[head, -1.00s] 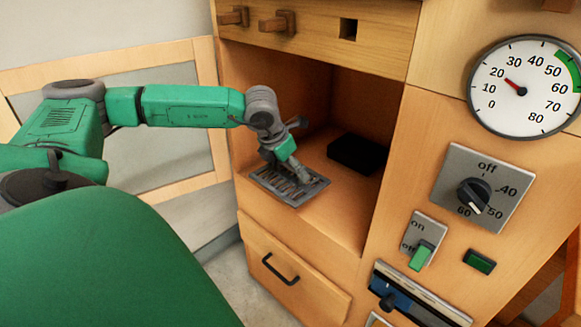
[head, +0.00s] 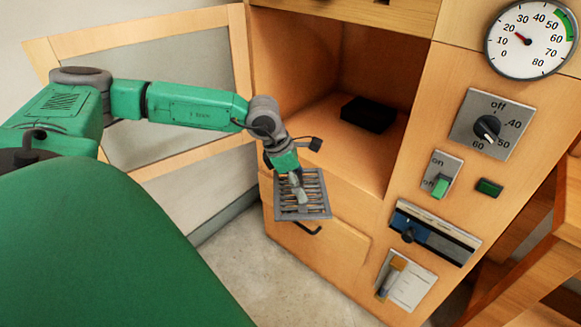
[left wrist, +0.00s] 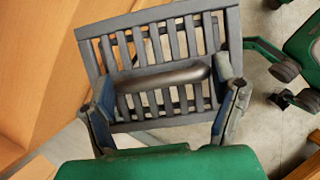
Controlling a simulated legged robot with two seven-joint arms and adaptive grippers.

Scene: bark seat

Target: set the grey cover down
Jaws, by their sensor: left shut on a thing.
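The grey cover (head: 316,198) is a slatted rectangular grille with a rounded bar handle (left wrist: 165,77) across its middle. My left gripper (head: 299,188) is shut on that handle and holds the cover in front of the wooden cabinet, outside the open compartment. In the left wrist view, the fingers of my left gripper (left wrist: 165,82) sit at the two ends of the handle, and the cover (left wrist: 230,32) hangs clear over the pale floor. In the head view the cover hides part of the drawer front. My right gripper is not in view.
The open compartment (head: 345,150) holds a black block (head: 367,114). Below is a drawer with a black handle (head: 308,229). A dial gauge (head: 530,40), rotary knob (head: 487,128) and green switch (head: 440,188) are on the right panel. The floor (head: 235,255) in front is clear.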

